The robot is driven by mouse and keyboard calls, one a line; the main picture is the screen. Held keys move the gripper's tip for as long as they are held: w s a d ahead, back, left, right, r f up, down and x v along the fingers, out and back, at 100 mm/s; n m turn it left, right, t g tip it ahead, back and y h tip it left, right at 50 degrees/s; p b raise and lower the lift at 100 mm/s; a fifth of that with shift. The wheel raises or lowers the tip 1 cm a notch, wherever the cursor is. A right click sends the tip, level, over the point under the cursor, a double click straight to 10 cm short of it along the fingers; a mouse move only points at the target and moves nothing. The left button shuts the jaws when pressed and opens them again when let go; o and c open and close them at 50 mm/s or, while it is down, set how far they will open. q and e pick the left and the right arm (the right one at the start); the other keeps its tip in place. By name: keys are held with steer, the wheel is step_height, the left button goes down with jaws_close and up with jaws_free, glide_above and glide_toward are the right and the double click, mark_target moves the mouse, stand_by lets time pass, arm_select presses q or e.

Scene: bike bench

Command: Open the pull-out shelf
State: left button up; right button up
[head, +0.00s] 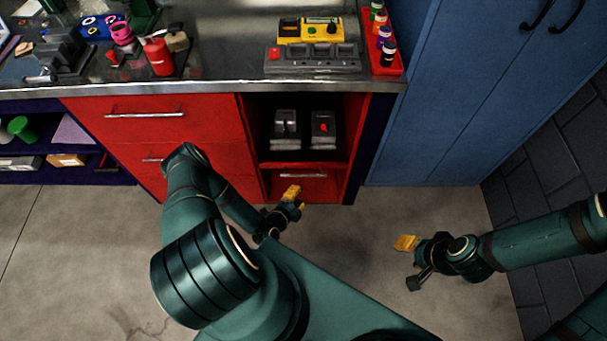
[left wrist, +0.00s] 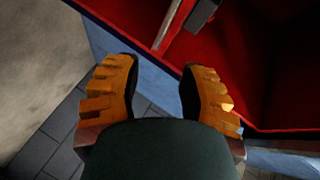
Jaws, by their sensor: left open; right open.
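The pull-out shelf (head: 278,164) is in the red bench's open bay, with two dark devices (head: 286,124) standing on it. A red front with a metal bar handle (head: 305,176) shows just under it. My left gripper (head: 294,196) is low in front of that bay, a little below the handle, open and empty. In the left wrist view its orange fingers (left wrist: 158,92) are apart, with a bar handle (left wrist: 174,24) and red panel beyond them, not between them. Part of the handle's surroundings is hidden by my gripper. My right gripper (head: 409,262) is open and empty over the floor at right.
Red drawers (head: 200,112) with bar handles stand left of the bay. A blue cabinet (head: 450,110) stands to the right. The worktop (head: 220,60) above holds a yellow device (head: 310,30), a red bottle (head: 158,57) and other items. The floor (head: 370,225) between my grippers is clear.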

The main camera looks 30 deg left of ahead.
mark_target(304, 175)
arm_select(q)
steer(key=w+a+f+b, duration=0.1)
steer(key=w, duration=0.2)
steer(key=w+a+f+m+t+y+b, duration=0.1)
steer(key=w, duration=0.3)
steer(key=w+a+f+y+b, duration=0.1)
steer(key=w, duration=0.2)
steer(key=shift+w+a+f+m+b, duration=0.15)
steer(key=shift+a+f+m+b, duration=0.2)
steer(key=shift+a+m, duration=0.05)
jaws_close()
